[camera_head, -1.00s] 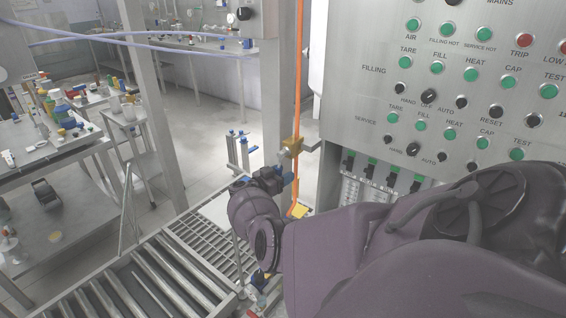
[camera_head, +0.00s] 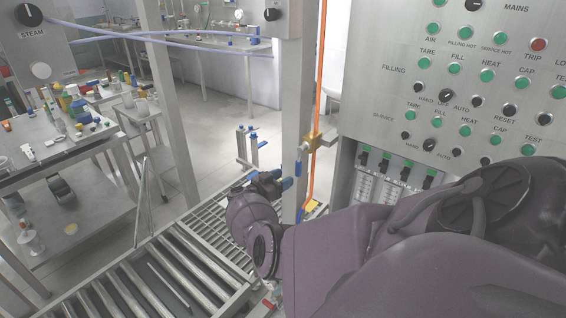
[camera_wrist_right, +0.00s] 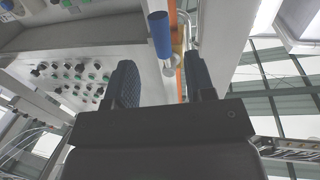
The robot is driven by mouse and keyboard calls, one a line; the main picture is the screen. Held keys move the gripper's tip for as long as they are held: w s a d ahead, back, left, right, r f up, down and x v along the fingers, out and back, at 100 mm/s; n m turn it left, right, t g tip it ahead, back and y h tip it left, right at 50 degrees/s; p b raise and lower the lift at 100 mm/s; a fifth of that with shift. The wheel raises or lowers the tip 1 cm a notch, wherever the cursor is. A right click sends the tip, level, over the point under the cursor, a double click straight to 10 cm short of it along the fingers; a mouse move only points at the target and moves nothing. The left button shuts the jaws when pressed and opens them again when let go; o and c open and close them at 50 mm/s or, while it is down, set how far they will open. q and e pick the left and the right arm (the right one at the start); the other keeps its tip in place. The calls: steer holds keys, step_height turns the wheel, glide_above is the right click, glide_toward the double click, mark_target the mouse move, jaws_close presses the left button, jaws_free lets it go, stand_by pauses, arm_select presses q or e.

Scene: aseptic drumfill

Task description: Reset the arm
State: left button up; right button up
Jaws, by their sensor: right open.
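My right arm comes in from the lower right in the head view, in front of the control panel. Its right gripper (camera_head: 288,184) points away from me above the roller conveyor, beside the steel post. In the right wrist view the right gripper (camera_wrist_right: 160,85) shows its two dark ridged fingers apart. A blue-handled valve part (camera_wrist_right: 160,35) and an orange pipe show beyond the gap; I see nothing held between the fingers. My left gripper is not in view.
The control panel (camera_head: 400,105) with green and red buttons stands at the right. The roller conveyor (camera_head: 165,275) runs along the lower left. A cluttered steel table (camera_head: 60,150) stands at the left. An orange pipe (camera_head: 318,100) runs down beside the post.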

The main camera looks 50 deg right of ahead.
steer(key=shift+w+a, duration=0.1)
steer(key=shift+a, duration=0.6)
steer(key=d+n+t, duration=0.1)
steer(key=t, duration=0.1)
steer(key=s+d+n+t+h, duration=0.1)
steer(key=t, duration=0.1)
steer(key=s+d+n+t+h, duration=0.1)
steer(key=shift+d+r+t, duration=0.1)
steer(key=shift+r+t, duration=0.1)
steer(key=shift+t, duration=0.2)
steer(key=s+a+f+n+t+y, duration=0.2)
steer(key=s+a+n+y, duration=0.3)
steer(key=s+a, duration=0.3)
steer(key=s+a+f+n+t+y+b, duration=0.1)
steer(key=s+a+f+n+t+y, duration=0.2)
steer(key=a, duration=1)
steer(key=s+a+f+n+t+y, duration=0.2)
steer(key=s+a+f+n+y, duration=0.4)
steer(key=s, duration=0.8)
steer(key=a+n+y, duration=0.3)
steer(key=a+y, duration=0.2)
steer(key=shift+t+y, duration=0.3)
steer(key=shift+y, duration=0.1)
